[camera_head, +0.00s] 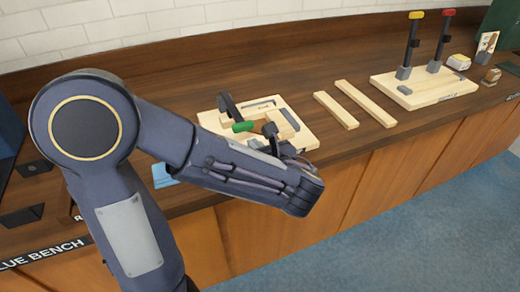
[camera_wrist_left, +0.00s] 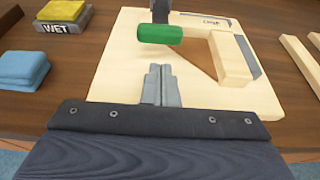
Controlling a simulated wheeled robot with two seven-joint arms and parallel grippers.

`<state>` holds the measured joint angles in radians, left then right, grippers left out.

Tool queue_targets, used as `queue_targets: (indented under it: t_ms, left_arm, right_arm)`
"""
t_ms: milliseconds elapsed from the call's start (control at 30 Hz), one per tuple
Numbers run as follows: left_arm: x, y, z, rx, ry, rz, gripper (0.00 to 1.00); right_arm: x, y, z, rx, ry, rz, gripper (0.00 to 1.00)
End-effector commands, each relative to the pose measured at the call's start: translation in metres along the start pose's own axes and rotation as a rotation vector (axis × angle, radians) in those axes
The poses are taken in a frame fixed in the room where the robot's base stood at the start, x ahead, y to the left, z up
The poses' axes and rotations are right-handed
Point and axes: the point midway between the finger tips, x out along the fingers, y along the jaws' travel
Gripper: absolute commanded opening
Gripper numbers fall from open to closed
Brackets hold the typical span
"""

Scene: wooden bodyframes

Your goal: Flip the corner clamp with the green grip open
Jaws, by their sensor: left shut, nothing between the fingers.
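The corner clamp's green grip (camera_head: 243,127) sits at the end of a dark lever (camera_head: 229,106), low over a pale wooden board (camera_head: 210,121) on the bench. In the left wrist view the green grip (camera_wrist_left: 160,34) lies crosswise just beyond my fingertips. A pale wooden frame piece (camera_wrist_left: 231,58) lies to its right on the board. My left gripper (camera_head: 270,130) is shut and empty, close to the green grip on its near side; its fingers also show in the left wrist view (camera_wrist_left: 160,80), with a small apparent gap to the grip. My arm hides part of the board. My right gripper is not in view.
Two loose wooden strips (camera_head: 350,108) (camera_head: 365,103) lie right of the board. Farther right, another board (camera_head: 430,91) carries two upright levers with yellow (camera_head: 416,15) and red (camera_head: 449,12) grips. Blue cloths (camera_wrist_left: 26,69) and a "WET" box (camera_wrist_left: 58,27) stand at left.

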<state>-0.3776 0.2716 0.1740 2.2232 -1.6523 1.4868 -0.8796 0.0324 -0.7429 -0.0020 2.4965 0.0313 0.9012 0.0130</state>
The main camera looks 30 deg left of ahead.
Motion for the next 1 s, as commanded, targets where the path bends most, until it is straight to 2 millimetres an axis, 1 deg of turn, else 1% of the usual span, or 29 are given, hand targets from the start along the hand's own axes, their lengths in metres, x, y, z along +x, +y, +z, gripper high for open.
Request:
queue_targets:
  t_ms: [33,100,200,333,467,767,867,1000]
  left_arm:
    - [0.011,0.001,-0.001,-0.001,0.001,0.006,0.0]
    - [0.022,0.001,-0.001,-0.001,0.002,0.005,0.0]
    - [0.036,0.001,-0.001,-0.001,0.002,0.004,0.0]
    - [0.046,0.0,0.0,-0.001,0.002,0.002,0.0]
    - [0.05,0.0,0.0,-0.001,0.0,0.0,0.0]
    - [0.05,0.0,0.001,-0.001,0.001,0.0,0.0]
    - [0.049,-0.001,0.004,-0.001,0.008,0.0,0.0]
    - [0.048,-0.004,0.014,-0.001,0.04,0.0,0.0]
  right_arm:
    - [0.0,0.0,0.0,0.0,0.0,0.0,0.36]
    - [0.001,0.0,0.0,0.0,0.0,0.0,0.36]
    - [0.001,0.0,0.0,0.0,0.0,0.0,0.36]
    - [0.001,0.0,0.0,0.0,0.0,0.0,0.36]
    - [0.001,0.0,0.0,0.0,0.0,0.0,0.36]
    - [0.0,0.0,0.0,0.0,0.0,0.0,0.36]
    - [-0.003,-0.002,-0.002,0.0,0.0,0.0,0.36]
    - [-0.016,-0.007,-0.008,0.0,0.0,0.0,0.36]
